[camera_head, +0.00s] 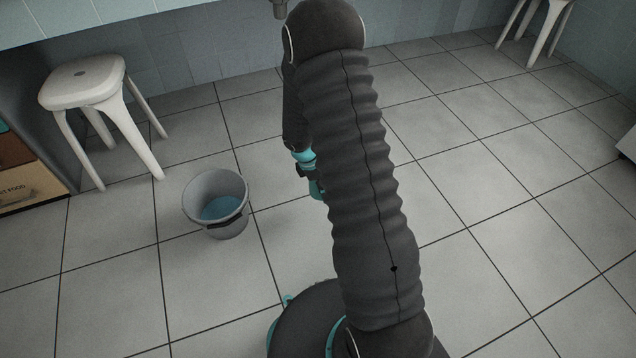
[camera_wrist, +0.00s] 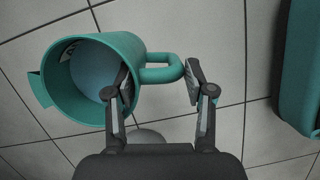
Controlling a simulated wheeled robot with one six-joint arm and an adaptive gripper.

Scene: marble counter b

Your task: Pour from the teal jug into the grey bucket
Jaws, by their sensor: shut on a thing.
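The teal jug (camera_wrist: 120,52) is in the wrist view, its mouth facing the camera and its spout to the left. A bluish-grey round area shows inside; I cannot tell whether it is liquid or the jug's bottom. My gripper (camera_wrist: 163,92) has one finger on each side of the jug's handle (camera_wrist: 163,73) and is shut on it. The grey bucket (camera_head: 215,188) stands upright on the floor in the head view, left of my arm, with blue content inside. My arm hides the gripper and most or all of the jug in the head view.
A white stool (camera_head: 85,80) stands behind and left of the bucket, by a cabinet holding a cardboard box (camera_head: 30,185). Another white stool (camera_head: 535,25) is at the far right. The tiled floor (camera_head: 490,200) is clear on the right and around the bucket.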

